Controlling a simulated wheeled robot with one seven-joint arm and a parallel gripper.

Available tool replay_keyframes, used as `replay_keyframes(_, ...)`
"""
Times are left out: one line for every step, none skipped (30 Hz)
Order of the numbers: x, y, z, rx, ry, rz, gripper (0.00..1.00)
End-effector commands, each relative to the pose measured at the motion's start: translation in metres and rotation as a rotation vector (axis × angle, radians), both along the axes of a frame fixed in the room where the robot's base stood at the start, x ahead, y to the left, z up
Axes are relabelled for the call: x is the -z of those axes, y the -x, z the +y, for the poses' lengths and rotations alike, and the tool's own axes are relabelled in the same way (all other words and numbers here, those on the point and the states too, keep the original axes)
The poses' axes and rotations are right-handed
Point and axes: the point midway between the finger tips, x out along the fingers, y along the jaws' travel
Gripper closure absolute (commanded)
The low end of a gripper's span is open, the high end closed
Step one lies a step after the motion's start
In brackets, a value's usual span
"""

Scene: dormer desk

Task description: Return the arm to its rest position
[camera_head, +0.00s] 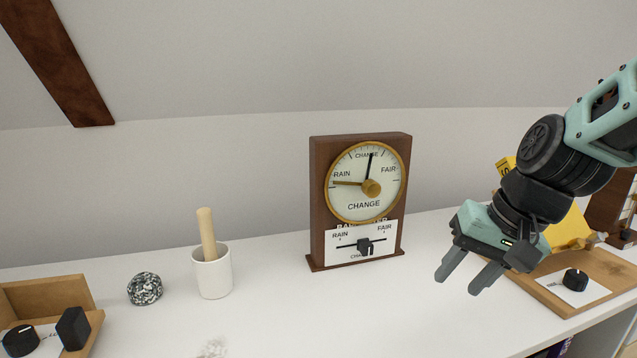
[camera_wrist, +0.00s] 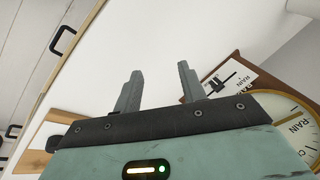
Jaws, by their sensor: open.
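My gripper (camera_head: 466,272) hangs over the right part of the white desk in the head view, its two grey fingers apart and pointing down to the left. Nothing is between the fingers. In the wrist view my gripper (camera_wrist: 158,88) shows both fingers spread over bare white desk. My arm reaches in from the right edge of the head view. The gripper is to the right of the brown barometer (camera_head: 318,205) and looks apart from it. In the wrist view the barometer's dial (camera_wrist: 270,120) is at the right, partly behind the gripper body.
A white cup (camera_head: 212,274) with a wooden pestle and a speckled ball (camera_head: 145,288) stand left of the barometer. A wooden box (camera_head: 50,292) with black knobs is at lower left. A wooden board (camera_head: 606,266) with a black knob lies below the arm.

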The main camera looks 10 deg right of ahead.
Motion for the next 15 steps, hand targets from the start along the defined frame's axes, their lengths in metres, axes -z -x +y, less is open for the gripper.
replay_keyframes(0.009, 0.011, 0.029, -0.136, 0.031, 0.028, 0.59)
replay_keyframes(0.013, 0.018, 0.042, -0.209, 0.05, 0.041, 0.59)
replay_keyframes(0.018, 0.028, 0.059, -0.303, 0.077, 0.055, 0.59)
replay_keyframes(0.021, 0.035, 0.07, -0.37, 0.097, 0.064, 0.59)
replay_keyframes(0.025, 0.042, 0.08, -0.433, 0.116, 0.071, 0.59)
replay_keyframes(0.029, 0.052, 0.091, -0.509, 0.139, 0.081, 0.59)
replay_keyframes(0.031, 0.058, 0.098, -0.561, 0.154, 0.086, 0.59)
replay_keyframes(0.034, 0.065, 0.105, -0.61, 0.171, 0.09, 0.59)
replay_keyframes(0.036, 0.073, 0.113, -0.671, 0.19, 0.095, 0.59)
replay_keyframes(0.038, 0.078, 0.118, -0.714, 0.203, 0.097, 0.59)
replay_keyframes(0.04, 0.084, 0.123, -0.756, 0.218, 0.1, 0.59)
replay_keyframes(0.042, 0.091, 0.129, -0.809, 0.234, 0.101, 0.59)
replay_keyframes(0.044, 0.097, 0.132, -0.847, 0.246, 0.102, 0.59)
replay_keyframes(0.046, 0.102, 0.136, -0.883, 0.258, 0.103, 0.59)
replay_keyframes(0.048, 0.109, 0.141, -0.932, 0.275, 0.104, 0.59)
